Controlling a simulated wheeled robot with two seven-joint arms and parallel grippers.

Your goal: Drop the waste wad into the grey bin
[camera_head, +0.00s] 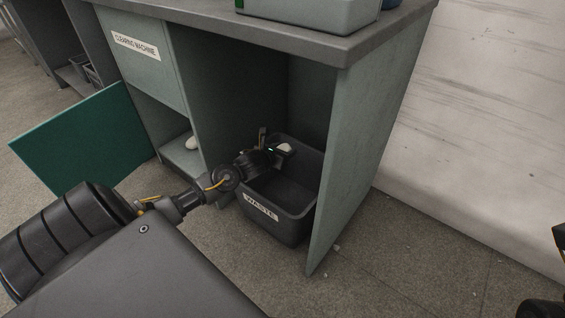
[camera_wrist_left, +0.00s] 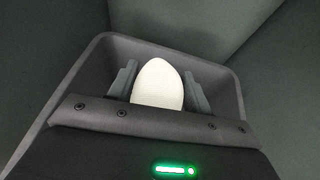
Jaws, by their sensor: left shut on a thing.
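The waste wad (camera_wrist_left: 158,84) is a white, rounded lump between the two fingers of my left gripper (camera_wrist_left: 158,90). My left gripper is shut on it. In the head view the wad (camera_head: 284,147) shows as a small pale shape at the tip of my left gripper (camera_head: 280,150). The gripper is over the back part of the grey bin (camera_head: 281,222), which carries a WASTE label and stands on the floor under the counter. In the left wrist view the bin's rim (camera_wrist_left: 88,62) surrounds the wad and fingers.
The counter (camera_head: 300,28) overhangs the bin, with a side panel (camera_head: 362,150) close on its right. A compartment on the left holds another pale lump (camera_head: 191,143). A green door (camera_head: 82,140) stands open at left. A grey-green box (camera_head: 310,14) sits on the counter.

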